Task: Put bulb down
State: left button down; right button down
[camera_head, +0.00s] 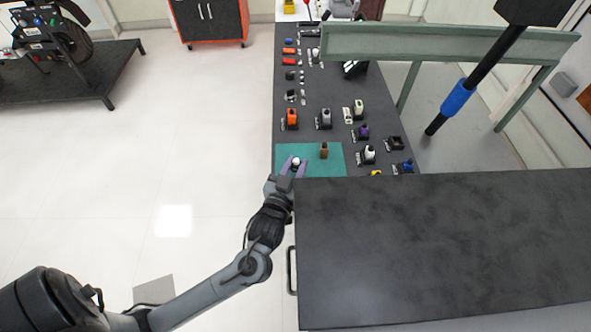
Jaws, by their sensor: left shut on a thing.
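My left gripper (294,168) reaches in from the left, with its purple fingers over the near left part of a teal mat (335,168). The fingers are shut on a small white bulb (296,161), which shows between the fingertips. Whether the bulb touches the mat cannot be told from this view. A small brown object (324,151) stands upright on the mat, to the right of the bulb and apart from it. My right gripper is not in view.
The dark table (335,95) beyond the mat holds several small parts, among them an orange one (292,117) and a grey one (325,119). A large black surface (445,250) fills the near right. A green-grey frame (440,42) stands at the back right. Open floor lies left.

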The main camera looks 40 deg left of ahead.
pick_arm(q)
jog(key=shift+f, duration=0.5)
jog(key=shift+s, duration=0.25)
jog(key=shift+f, duration=0.1)
jog(key=c, duration=1.2)
grip_release()
jog(key=shift+w, duration=0.1)
jog(key=shift+c, duration=0.2)
jog(key=o, duration=0.4)
